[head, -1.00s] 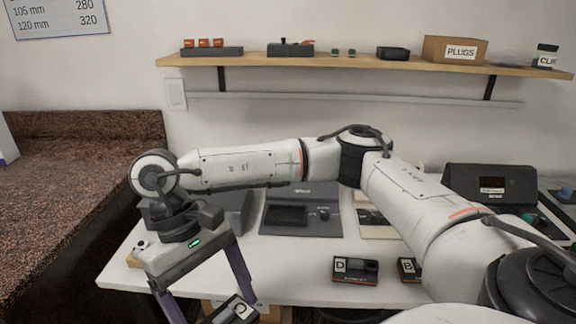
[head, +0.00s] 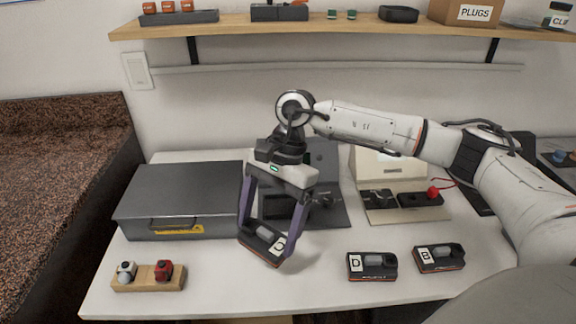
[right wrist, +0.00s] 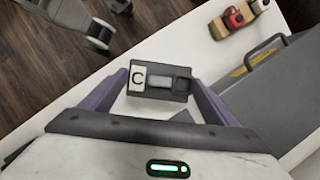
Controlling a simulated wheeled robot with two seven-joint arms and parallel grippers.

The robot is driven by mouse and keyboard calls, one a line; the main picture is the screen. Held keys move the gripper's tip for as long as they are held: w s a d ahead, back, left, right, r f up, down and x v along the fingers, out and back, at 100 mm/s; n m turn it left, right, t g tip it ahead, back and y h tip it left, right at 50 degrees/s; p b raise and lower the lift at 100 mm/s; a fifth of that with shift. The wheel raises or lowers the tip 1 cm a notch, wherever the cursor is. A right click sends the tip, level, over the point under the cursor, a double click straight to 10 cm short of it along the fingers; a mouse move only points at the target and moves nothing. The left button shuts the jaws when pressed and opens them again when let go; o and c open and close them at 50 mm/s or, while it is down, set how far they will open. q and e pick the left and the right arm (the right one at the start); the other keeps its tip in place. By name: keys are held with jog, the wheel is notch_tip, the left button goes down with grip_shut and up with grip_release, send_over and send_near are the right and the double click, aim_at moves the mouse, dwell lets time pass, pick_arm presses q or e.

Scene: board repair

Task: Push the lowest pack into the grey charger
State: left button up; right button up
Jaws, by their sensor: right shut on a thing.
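My right gripper (head: 266,236) is shut on pack C (head: 262,243), a black pack with a white label and an orange lower edge. It holds the pack tilted above the white table, left of the other packs. The right wrist view shows the label C on the pack (right wrist: 160,81) between the fingers. Pack D (head: 372,266) and pack B (head: 439,257) lie on the table to the right. A dark grey device (head: 328,165) stands behind the gripper, partly hidden by it; I cannot tell whether it is the charger. My left gripper is not in view.
A grey metal case (head: 180,190) stands at the left, and a wooden block (head: 135,283) with red and white knobs lies at the front left. A beige unit (head: 405,212) with a red-tipped lead stands behind the packs. A shelf (head: 350,24) runs above.

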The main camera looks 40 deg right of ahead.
jog(key=shift+w+d+f+m+t+h+p, duration=0.45)
jog(key=shift+w+d+m+t+h, duration=1.1)
jog(key=shift+m, duration=3.1)
jog(key=shift+w+d+f+m+t+h+p, duration=0.25)
jog(key=shift+w+d+f+m+h, duration=0.4)
jog(key=shift+w+d+m, duration=2.9)
jog(key=shift+w+d+f+m+t+h+p, duration=0.45)
jog(key=shift+d+m+t+h, duration=0.6)
jog(key=shift+m, duration=4.75)
jog(key=shift+w+f+b, duration=0.2)
jog(key=shift+f+b, duration=0.75)
jog(key=shift+b, duration=0.05)
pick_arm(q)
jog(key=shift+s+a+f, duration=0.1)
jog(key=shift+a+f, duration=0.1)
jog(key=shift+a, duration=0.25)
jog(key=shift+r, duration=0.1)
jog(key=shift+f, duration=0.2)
pick_arm(e)
jog(key=shift+r, duration=0.15)
pick_arm(q)
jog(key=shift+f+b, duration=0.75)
jog(key=shift+b, duration=0.2)
pick_arm(e)
jog(key=shift+f, duration=0.55)
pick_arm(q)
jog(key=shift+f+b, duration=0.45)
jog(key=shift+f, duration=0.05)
pick_arm(e)
jog(key=shift+f, duration=0.55)
